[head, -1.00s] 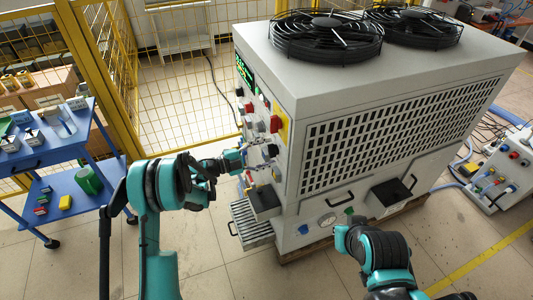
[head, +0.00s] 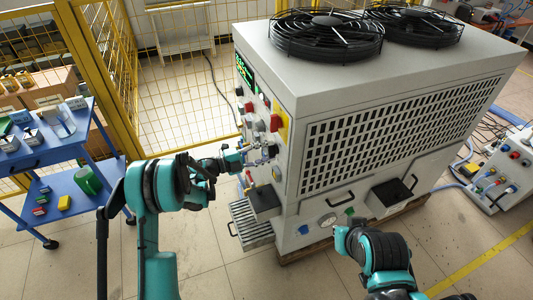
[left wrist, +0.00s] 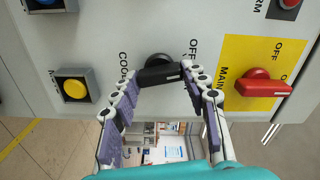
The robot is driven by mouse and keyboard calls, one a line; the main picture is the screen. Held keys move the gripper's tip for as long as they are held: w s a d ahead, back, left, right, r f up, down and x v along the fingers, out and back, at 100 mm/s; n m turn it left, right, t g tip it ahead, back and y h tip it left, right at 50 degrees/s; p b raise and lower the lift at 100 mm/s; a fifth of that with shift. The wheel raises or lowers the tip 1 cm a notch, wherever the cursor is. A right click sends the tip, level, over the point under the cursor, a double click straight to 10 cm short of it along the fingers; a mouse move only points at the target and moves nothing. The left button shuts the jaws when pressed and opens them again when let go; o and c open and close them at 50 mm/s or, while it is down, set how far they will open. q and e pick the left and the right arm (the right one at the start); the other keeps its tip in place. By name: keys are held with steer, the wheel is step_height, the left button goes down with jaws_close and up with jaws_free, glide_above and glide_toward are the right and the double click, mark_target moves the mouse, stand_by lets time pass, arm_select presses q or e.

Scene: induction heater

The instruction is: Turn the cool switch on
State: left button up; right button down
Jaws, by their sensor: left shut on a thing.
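The cool switch (left wrist: 160,73) is a black rotary knob on the light grey panel, with COOL lettering on its left and OFF on its right in the left wrist view. Its bar handle lies roughly across the picture, tilted slightly. My left gripper (left wrist: 160,85) has one finger at each end of this handle and is shut on it. In the head view my left gripper (head: 264,152) is at the front panel of the grey machine (head: 285,130), where the knob is too small and covered to make out.
A red main switch (left wrist: 262,84) on a yellow plate is right of the knob. A yellow button (left wrist: 74,89) is to its left. A blue cart (head: 75,185) and yellow fence (head: 120,75) stand left. My right arm (head: 385,250) is in front of the machine.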

arm_select(q)
steer(key=shift+m+b, duration=0.4)
steer(key=shift+m, duration=1.8)
steer(key=o, duration=1.2)
steer(key=shift+c, duration=0.2)
steer(key=v, duration=1.2)
